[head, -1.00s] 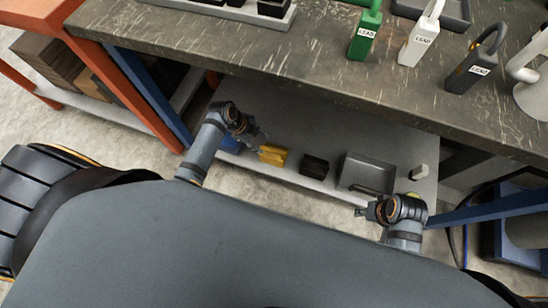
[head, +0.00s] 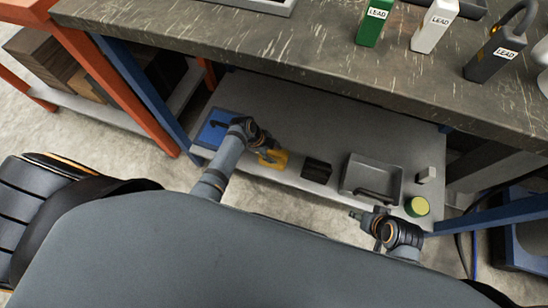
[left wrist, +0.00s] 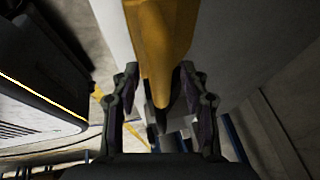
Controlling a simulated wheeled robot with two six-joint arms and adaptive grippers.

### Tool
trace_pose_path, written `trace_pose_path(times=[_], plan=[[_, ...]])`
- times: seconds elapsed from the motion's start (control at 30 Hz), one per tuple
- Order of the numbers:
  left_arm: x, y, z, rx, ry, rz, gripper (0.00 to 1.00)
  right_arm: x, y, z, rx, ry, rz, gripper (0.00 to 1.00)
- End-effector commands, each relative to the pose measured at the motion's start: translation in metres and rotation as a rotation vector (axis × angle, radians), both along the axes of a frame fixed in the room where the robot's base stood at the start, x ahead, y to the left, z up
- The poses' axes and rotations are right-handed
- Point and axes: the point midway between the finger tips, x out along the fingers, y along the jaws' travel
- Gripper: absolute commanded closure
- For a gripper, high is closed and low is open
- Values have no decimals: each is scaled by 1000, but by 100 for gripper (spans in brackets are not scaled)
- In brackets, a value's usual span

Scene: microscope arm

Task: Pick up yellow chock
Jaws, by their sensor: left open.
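The yellow chock (head: 275,160) lies on the grey lower shelf (head: 300,110) under the workbench, partly hidden by my left gripper in the head view. My left gripper (head: 266,155) is at the chock's left side. In the left wrist view the yellow chock (left wrist: 162,45) stands between the two open fingers of the left gripper (left wrist: 160,95), one finger on each side, with gaps visible. My right gripper (head: 362,216) is low at the right, in front of the shelf's front edge; its jaws are too small to judge.
A black block (head: 316,171), a grey tray (head: 371,178), a small light block (head: 427,174) and a green-yellow round item (head: 417,206) sit right of the chock. A blue item (head: 214,128) lies to its left. The workbench top (head: 300,45) overhangs the shelf.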

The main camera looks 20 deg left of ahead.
Motion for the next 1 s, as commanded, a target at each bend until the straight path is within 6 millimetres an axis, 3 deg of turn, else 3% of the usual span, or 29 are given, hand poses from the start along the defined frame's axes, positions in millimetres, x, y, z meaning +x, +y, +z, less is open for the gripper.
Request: trace_pose_path(times=[0.13,0.43,1.0], plan=[[0,0,1,0,-1,0,58,0,0,1,0,1,0,60],[0,0,1,0,-1,0,99,0,0,1,-1,1,0,60],[2,0,3,-1,-5,1,100,0,0,2,-1,3,1,60]])
